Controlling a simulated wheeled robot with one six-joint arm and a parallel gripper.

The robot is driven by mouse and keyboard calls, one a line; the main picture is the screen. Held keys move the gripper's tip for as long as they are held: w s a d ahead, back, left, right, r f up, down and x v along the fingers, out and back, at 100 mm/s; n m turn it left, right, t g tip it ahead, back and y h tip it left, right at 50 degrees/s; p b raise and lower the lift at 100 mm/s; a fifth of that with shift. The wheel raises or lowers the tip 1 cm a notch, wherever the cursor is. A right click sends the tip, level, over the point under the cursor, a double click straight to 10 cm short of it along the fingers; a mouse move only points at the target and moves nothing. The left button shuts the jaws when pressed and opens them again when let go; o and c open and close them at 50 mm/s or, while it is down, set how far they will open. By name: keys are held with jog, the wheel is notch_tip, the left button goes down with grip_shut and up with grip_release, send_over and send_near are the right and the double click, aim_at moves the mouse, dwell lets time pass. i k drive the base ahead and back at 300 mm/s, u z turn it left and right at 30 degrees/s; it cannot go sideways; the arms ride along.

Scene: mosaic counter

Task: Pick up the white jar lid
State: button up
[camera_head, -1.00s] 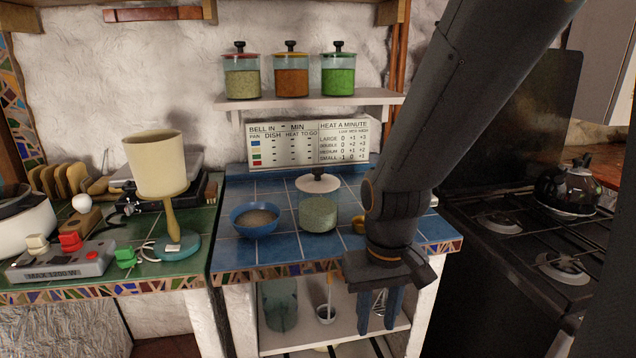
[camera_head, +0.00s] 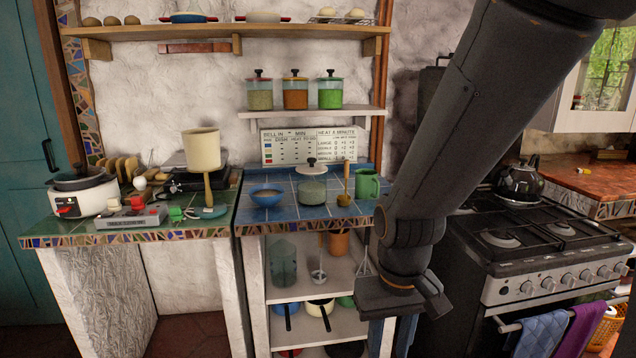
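The white jar lid (camera_head: 313,169) has a dark knob and appears to sit on top of a glass jar (camera_head: 312,191) with pale green contents. The jar stands on the blue tiled counter (camera_head: 290,214). My gripper (camera_head: 391,334) hangs below and to the right of the lid, lower than the counter top and well apart from it. Its two blue fingers point down with a gap between them and hold nothing visible. The fingertips are near the bottom edge of the picture.
A blue bowl (camera_head: 266,196) is left of the jar. A gold-coloured ladle (camera_head: 344,190) and a green mug (camera_head: 367,184) stand to its right. Three lidded jars stand on the shelf (camera_head: 350,110) above.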

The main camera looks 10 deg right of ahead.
aim_at(312, 168)
jog(key=u, duration=1)
jog(key=i, duration=0.7)
jog(key=u, duration=0.05)
